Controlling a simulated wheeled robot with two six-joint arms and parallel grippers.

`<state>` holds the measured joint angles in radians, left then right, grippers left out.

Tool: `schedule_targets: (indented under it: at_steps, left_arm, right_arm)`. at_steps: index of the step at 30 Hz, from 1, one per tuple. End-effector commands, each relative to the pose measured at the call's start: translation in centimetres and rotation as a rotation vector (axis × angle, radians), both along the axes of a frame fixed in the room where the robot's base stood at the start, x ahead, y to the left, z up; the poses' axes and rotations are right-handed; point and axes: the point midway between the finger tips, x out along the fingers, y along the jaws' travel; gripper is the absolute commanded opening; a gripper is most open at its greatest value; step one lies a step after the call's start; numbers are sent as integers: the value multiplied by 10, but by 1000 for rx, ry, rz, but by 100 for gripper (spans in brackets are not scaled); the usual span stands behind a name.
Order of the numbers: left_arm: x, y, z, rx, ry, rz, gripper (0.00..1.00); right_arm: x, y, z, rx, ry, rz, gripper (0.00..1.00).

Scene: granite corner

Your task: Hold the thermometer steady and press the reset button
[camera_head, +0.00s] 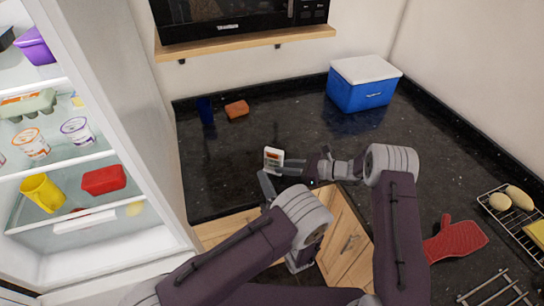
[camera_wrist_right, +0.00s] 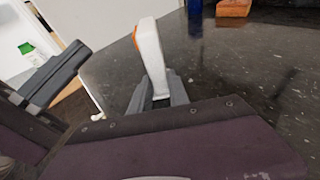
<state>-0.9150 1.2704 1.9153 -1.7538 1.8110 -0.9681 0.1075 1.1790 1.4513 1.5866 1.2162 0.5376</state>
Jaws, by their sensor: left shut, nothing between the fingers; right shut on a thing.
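The thermometer (camera_head: 273,159) is a small white block with a darker display face, near the counter's front edge left of centre. My right gripper (camera_head: 283,167) is shut on it and holds it upright. In the right wrist view the thermometer (camera_wrist_right: 151,58) shows edge-on, white with an orange strip, between the grey fingers. My left gripper (camera_head: 266,184) is shut and empty, just below and left of the thermometer, apart from it. The left gripper also shows at the left of the right wrist view (camera_wrist_right: 62,72). The reset button cannot be made out.
An open fridge (camera_head: 150,120) stands at the left. A blue cup (camera_head: 205,110), an orange sponge (camera_head: 237,109) and a blue cooler (camera_head: 362,84) stand at the back. A red oven mitt (camera_head: 455,241) and a wire rack (camera_head: 510,215) lie right. The mid-counter is clear.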

Motion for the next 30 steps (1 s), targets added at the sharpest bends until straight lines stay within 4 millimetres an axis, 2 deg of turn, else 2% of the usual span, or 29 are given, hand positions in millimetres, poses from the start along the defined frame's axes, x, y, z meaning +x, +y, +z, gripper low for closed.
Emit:
schedule_targets:
  at_steps: [5,6,9,20,23,30]
  left_arm:
    - [0,0,0,0,0,0,0]
    - [0,0,0,0,0,0,0]
    - [0,0,0,0,0,0,0]
    - [0,0,0,0,0,0,0]
    - [0,0,0,0,0,0,0]
    - [0,0,0,0,0,0,0]
  right_arm:
    - [0,0,0,0,0,0,0]
    - [0,0,0,0,0,0,24]
    - [0,0,0,0,0,0,47]
    - [-1,-6,2,0,0,-1,47]
    - [-6,-23,8,1,-1,-4,47]
    - [-23,-80,26,1,-2,-5,47]
